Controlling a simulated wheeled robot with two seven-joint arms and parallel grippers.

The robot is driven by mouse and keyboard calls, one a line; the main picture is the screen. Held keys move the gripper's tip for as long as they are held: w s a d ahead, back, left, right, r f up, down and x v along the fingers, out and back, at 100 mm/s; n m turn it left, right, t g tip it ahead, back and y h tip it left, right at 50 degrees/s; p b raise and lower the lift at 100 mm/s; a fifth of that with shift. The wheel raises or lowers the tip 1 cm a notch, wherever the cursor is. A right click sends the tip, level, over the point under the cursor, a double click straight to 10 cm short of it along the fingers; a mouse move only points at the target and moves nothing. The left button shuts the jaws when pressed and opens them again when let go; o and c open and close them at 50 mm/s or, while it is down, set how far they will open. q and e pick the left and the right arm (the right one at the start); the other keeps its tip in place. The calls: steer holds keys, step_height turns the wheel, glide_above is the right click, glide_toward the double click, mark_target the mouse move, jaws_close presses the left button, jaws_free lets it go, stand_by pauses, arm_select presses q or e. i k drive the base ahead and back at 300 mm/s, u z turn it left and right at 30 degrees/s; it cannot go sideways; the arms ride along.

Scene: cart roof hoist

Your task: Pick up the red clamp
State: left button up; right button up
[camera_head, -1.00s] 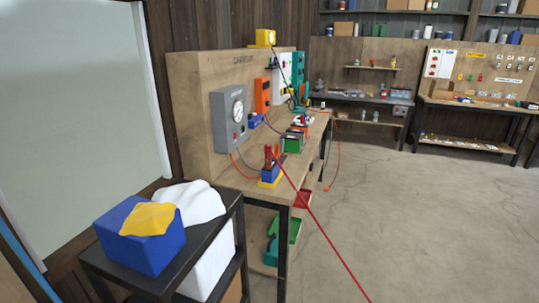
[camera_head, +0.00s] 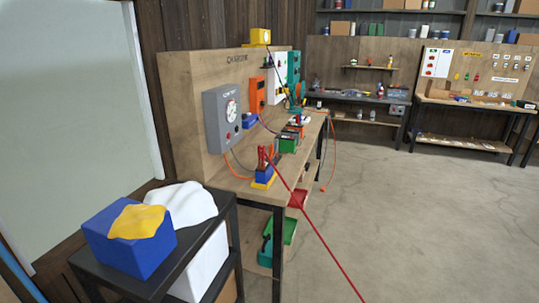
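The red clamp (camera_head: 263,156) stands at the near end of the wooden charging bench, on or just above a small blue and yellow block (camera_head: 263,178). A long red cable (camera_head: 305,220) runs from it down toward the floor at the lower right. The clamp is small in the view, so I cannot tell how its jaws stand. Neither of my grippers shows in the head view.
The bench (camera_head: 222,178) carries a grey gauge box (camera_head: 222,118), an orange charger (camera_head: 257,95) and a green battery (camera_head: 287,145). A black cart (camera_head: 150,283) with a blue box (camera_head: 130,250) and white sack stands in the near left. Open concrete floor (camera_head: 400,220) lies to the right.

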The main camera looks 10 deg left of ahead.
mark_target(261, 157)
steer(key=i, duration=0.9)
steer(key=u, duration=1.4)
